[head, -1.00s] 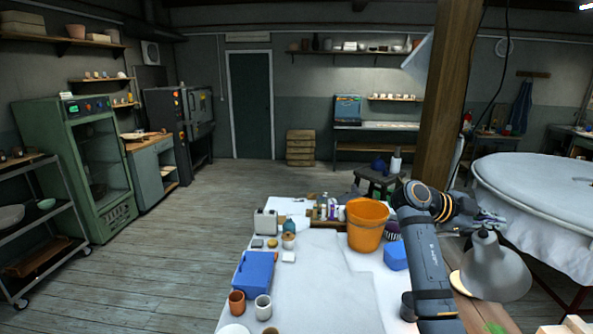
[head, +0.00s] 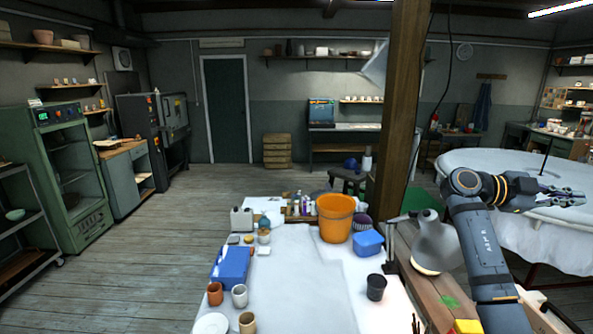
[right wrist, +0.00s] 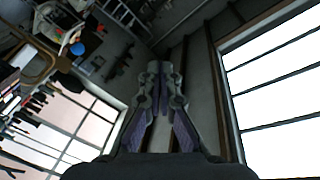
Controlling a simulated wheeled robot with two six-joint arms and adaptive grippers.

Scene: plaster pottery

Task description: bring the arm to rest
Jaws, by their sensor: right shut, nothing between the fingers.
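My right gripper (head: 566,198) shows at the right of the head view, at the end of my raised right arm. It points to the right, in front of the large round table with the white cover (head: 520,165). In the right wrist view my right gripper (right wrist: 160,70) has its fingers together, with nothing between them. Windows and the ceiling show behind it there. My left gripper is not in view.
The worktable (head: 300,290) holds an orange bucket (head: 335,218), a blue box (head: 368,242), a blue case (head: 231,268), a dark cup (head: 376,287) and several small pots. A grey lamp (head: 435,245) and a wooden post (head: 402,110) stand near my right arm. The floor at left is clear.

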